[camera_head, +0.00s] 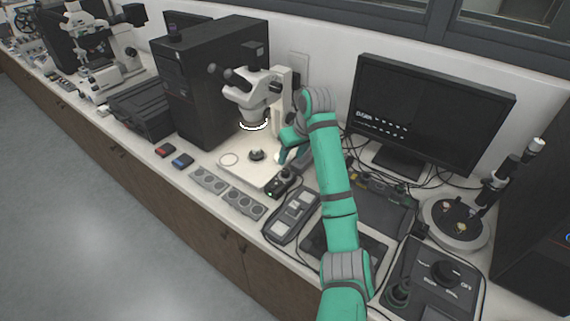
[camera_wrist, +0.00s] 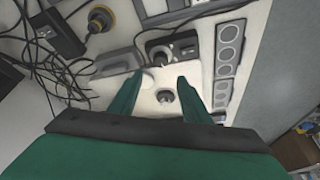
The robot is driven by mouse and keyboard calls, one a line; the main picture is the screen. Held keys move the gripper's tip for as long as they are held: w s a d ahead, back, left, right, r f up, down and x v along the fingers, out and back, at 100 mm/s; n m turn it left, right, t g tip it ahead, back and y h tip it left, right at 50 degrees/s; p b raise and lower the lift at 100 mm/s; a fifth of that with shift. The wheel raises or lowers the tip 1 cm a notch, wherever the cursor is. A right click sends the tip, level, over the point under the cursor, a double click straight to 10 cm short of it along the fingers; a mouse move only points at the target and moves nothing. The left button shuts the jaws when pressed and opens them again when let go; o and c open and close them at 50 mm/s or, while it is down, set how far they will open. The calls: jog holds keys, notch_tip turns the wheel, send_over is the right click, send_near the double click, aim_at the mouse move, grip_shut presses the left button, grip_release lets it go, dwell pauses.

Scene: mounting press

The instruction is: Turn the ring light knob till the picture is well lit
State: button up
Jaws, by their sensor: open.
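The ring light (camera_head: 254,126) glows as a white ring under the stereo microscope (camera_head: 256,88). A small dark control box (camera_head: 280,184) with a round knob stands at the front right edge of the microscope's pale base. In the wrist view the box (camera_wrist: 184,45) and its knob (camera_wrist: 158,53) lie just beyond my fingertips. My gripper (camera_head: 286,154) is above the right part of the base, apart from the knob. In the wrist view my gripper (camera_wrist: 161,78) has its two green fingers spread with nothing held. The monitor (camera_head: 430,112) shows a mostly black picture with small white marks.
A small dark piece (camera_head: 257,155) sits on the microscope base. Grey trays with round wells (camera_head: 243,203) and a dark handheld device (camera_head: 292,216) lie along the bench front. A black computer tower (camera_head: 213,85) stands left of the microscope. Cables run behind the control box.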

aim_at(285, 171)
jog(key=x, duration=0.9)
jog(key=shift+s+d+f, duration=0.15)
jog(key=shift+s+f, duration=0.05)
jog(key=shift+s, duration=0.15)
jog(key=c, duration=1)
